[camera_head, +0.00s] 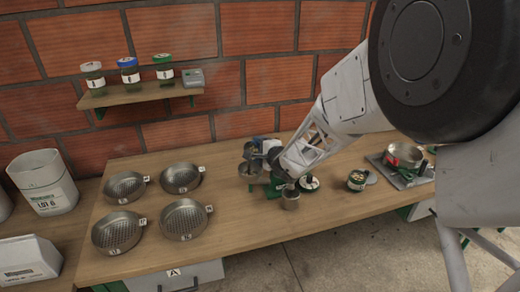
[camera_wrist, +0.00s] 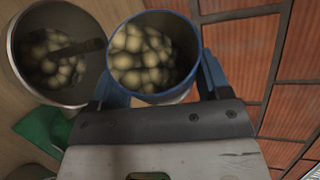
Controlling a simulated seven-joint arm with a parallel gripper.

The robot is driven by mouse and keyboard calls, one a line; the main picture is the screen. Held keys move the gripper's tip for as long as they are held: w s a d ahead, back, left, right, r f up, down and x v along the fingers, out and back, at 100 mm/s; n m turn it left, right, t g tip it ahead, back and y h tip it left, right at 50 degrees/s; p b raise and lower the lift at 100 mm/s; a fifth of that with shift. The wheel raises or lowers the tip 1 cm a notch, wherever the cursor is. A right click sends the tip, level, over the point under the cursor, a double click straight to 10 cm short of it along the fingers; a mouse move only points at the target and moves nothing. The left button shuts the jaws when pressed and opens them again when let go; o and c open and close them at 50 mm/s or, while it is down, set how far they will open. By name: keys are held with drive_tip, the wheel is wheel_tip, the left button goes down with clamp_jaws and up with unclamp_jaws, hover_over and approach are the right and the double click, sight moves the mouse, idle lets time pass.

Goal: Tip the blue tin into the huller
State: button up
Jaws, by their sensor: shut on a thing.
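My gripper (camera_wrist: 163,88) is shut on the blue tin (camera_wrist: 152,92), one blue finger on each side of its wall. The tin has a blue rim and holds many pale round beans. In the wrist view a round metal hopper (camera_wrist: 20,68), apparently the huller's, stands just left of the tin, with similar beans and a dark bar inside. Their rims are close; contact cannot be told. In the head view my arm partly hides the green huller (camera_head: 273,187); the blue tin (camera_head: 263,141) shows small above the hopper (camera_head: 247,171). A metal cup (camera_head: 290,200) stands at its front.
Several round metal pans (camera_head: 124,187) stand left on the wooden bench (camera_head: 225,215). A wall shelf (camera_head: 140,98) holds three jars and a grey device. The front middle bench is clear.

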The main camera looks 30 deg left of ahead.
sight(256, 145)
drive_tip(key=n+t, duration=0.1)
drive_tip(key=s+r+n+t+y, duration=0.1)
drive_tip(key=n, duration=0.1)
drive_tip(key=shift+s+a+n, duration=0.1)
drive_tip(key=shift+s+n, duration=0.05)
drive_tip(key=shift+n, duration=0.15)
drive_tip(key=shift+c, duration=0.4)
drive_tip(key=shift+s+r+n+t+y, duration=0.15)
drive_tip(key=shift+s+n+y, duration=0.2)
drive_tip(key=shift+n, duration=0.45)
drive_tip(key=shift+s+r+n+t+y, duration=0.15)
drive_tip(key=shift+s+n+y, duration=0.15)
drive_tip(key=shift+n, duration=0.5)
drive_tip(key=shift+a, duration=0.1)
drive_tip(key=shift+c, duration=0.6)
drive_tip(key=shift+r, duration=0.15)
drive_tip(key=r+m+h, duration=0.1)
drive_tip(key=m, duration=0.1)
drive_tip(key=shift+w+r+m, duration=0.1)
drive_tip(key=shift+r+m, duration=0.05)
drive_tip(key=shift+m, duration=0.15)
drive_tip(key=shift+w+r+m+g+h, duration=0.1)
drive_tip(key=shift+r+m+g+h, duration=0.15)
drive_tip(key=shift+r+m+g, duration=0.35)
drive_tip(key=shift+r+m+g+h, duration=0.2)
drive_tip(key=shift+m+g, duration=0.1)
drive_tip(key=shift+m, duration=0.5)
